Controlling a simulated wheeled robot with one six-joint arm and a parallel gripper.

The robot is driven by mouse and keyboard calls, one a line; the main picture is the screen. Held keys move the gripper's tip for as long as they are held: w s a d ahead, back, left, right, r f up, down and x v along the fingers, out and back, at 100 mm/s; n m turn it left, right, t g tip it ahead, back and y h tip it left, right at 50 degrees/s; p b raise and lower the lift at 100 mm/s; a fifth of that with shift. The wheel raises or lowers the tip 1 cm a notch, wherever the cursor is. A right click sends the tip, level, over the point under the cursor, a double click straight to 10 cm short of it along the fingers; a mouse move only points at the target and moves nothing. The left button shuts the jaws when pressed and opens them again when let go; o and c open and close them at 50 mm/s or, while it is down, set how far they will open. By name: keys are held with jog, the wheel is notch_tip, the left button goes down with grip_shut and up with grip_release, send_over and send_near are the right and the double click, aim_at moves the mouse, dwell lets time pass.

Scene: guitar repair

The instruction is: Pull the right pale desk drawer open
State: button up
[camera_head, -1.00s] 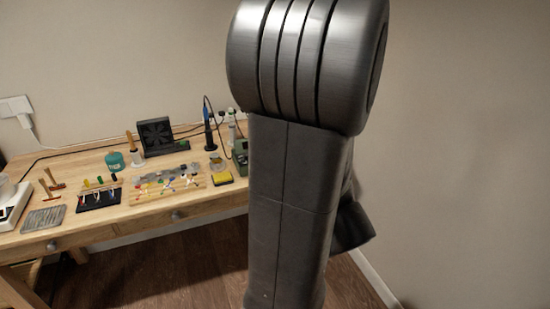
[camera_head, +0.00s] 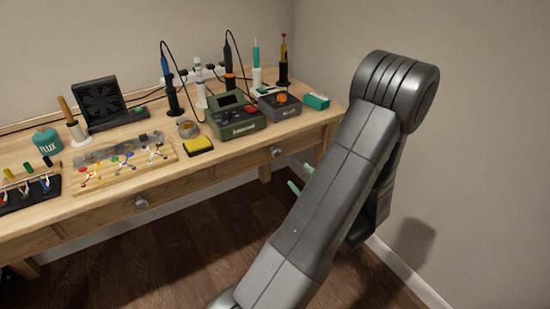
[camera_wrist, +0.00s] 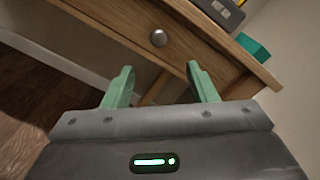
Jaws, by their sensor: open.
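The right pale desk drawer (camera_head: 250,166) is in the desk's front at the right end and looks shut. Its round grey knob (camera_head: 277,152) also shows in the wrist view (camera_wrist: 159,37), beyond the fingertips and roughly centred between them. My gripper (camera_head: 300,178) has pale green fingers, partly hidden behind my arm in the head view. In the wrist view my gripper (camera_wrist: 160,70) is open and empty, its fingers apart and short of the knob. The drawer front looks tilted in that view.
Another drawer knob (camera_head: 142,202) is further left. The wooden desktop (camera_head: 190,172) holds a green soldering station (camera_head: 236,117), a grey unit (camera_head: 279,104), a teal box (camera_head: 317,101) and a yellow sponge (camera_head: 199,145). A wall stands close on the right. Open floor lies before the desk.

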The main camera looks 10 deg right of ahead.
aim_at(277, 154)
jog(key=b+x, duration=0.1)
jog(key=x, duration=1.1)
jog(key=shift+w+a, duration=0.2)
jog(key=shift+w, duration=0.1)
jog(key=shift+s, duration=0.1)
grip_shut()
